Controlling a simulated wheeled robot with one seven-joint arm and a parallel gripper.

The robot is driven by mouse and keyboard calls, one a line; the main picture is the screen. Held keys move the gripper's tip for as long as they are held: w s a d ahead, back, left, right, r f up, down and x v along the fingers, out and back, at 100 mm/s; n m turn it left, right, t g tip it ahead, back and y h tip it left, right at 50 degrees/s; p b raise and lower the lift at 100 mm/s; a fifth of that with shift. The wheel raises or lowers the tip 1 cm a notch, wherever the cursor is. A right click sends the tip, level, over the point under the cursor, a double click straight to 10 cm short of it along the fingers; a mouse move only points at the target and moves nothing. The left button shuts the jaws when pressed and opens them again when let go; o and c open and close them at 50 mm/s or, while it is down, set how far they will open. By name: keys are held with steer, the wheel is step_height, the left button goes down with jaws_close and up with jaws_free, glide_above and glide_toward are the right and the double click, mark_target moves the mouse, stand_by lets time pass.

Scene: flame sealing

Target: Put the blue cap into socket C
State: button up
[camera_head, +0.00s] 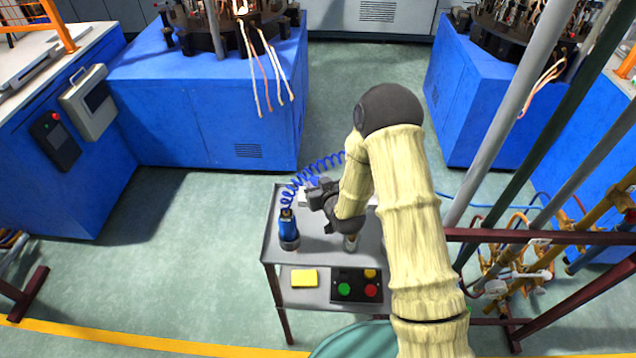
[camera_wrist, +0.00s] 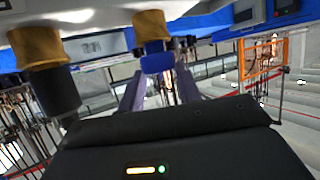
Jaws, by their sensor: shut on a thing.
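My gripper (camera_head: 315,190) is over the grey cart's top, at its back left. In the wrist view, my gripper (camera_wrist: 157,88) has its two purplish fingers shut on the blue cap (camera_wrist: 157,62). A bit of blue at the gripper tip, likely the cap (camera_head: 312,181), shows in the head view. The wrist picture looks upside down. An ochre cylinder (camera_wrist: 151,25) on a pale surface is in line with the cap; I cannot tell whether they touch. Another ochre cylinder (camera_wrist: 37,47), with a dark cylinder (camera_wrist: 56,91) on it, is to the left. No socket letter is readable.
A blue torch-like tool (camera_head: 288,232) with a coiled blue hose (camera_head: 318,168) stands at the cart top's (camera_head: 312,240) left. The lower shelf holds a yellow block (camera_head: 304,277) and a button box (camera_head: 347,297). Blue machine bases (camera_head: 200,115) stand behind; pipes (camera_head: 510,110) are right.

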steer(key=shift+f+b, duration=0.5)
stand_by(0.3)
steer(key=o, duration=1)
steer(key=shift+r, duration=0.1)
steer(key=shift+r+p, duration=2.15)
steer(key=shift+r, duration=2.35)
